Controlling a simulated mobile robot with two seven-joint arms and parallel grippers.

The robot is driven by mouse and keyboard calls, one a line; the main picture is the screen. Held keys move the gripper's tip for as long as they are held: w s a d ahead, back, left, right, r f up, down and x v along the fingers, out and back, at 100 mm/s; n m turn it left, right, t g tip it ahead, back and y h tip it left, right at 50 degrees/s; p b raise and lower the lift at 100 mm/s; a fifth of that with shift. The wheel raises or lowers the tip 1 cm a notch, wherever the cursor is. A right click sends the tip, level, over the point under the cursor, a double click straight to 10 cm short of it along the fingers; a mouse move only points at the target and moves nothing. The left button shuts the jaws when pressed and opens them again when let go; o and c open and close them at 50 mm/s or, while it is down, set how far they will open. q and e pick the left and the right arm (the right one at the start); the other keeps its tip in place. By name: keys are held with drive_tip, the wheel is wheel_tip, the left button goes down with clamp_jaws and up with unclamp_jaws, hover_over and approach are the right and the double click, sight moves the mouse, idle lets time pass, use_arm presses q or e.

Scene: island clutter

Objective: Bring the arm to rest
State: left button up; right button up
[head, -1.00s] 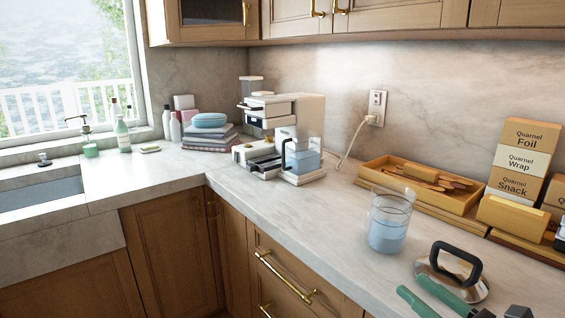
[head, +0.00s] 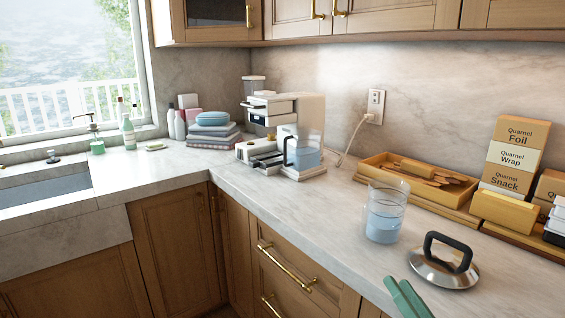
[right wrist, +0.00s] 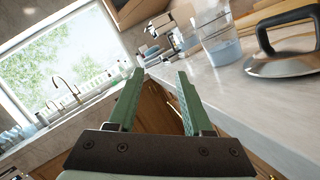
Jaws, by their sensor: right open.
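My right gripper (head: 405,298) shows at the bottom edge of the head view, as green fingers in front of the counter's edge near the lid. In the right wrist view its two green fingers (right wrist: 160,90) are spread apart with nothing between them. My left gripper is not in view.
A metal lid with a black handle (head: 445,262) lies on the counter (head: 330,215). A clear pitcher of bluish liquid (head: 384,215) stands behind it. A coffee machine (head: 300,110), wooden tray (head: 370,172) and stacked boxes (head: 517,150) stand farther back. The counter's middle is clear.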

wheel_tip(320, 180, down, 13)
drive_tip(key=s+d+m+g+h, duration=0.2)
drive_tip(key=m+g, duration=0.1)
drive_tip(key=m, duration=0.5)
drive_tip(key=s+d+f+m+g+h, duration=0.15)
drive_tip(key=s+f+m+g, duration=0.25)
drive_tip(key=s+f+m, duration=0.65)
drive_tip(key=s+d+f+m+g+h, duration=0.15)
drive_tip(key=s+f+m+g, duration=0.45)
drive_tip(key=f, duration=0.8)
drive_tip(key=w+a+r+m+t+y, duration=0.25)
drive_tip(key=a+m, duration=0.35)
drive_tip(key=a, duration=0.4)
use_arm(q)
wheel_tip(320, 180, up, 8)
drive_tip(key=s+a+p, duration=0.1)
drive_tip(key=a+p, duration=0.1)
drive_tip(key=p, duration=0.8)
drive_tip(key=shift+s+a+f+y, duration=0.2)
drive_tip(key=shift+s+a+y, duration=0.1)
use_arm(e)
wheel_tip(320, 180, up, 8)
drive_tip(key=s+d+h, duration=0.1)
drive_tip(key=s, duration=0.1)
drive_tip(key=shift+d+f, duration=0.2)
drive_tip(key=shift+d, duration=0.15)
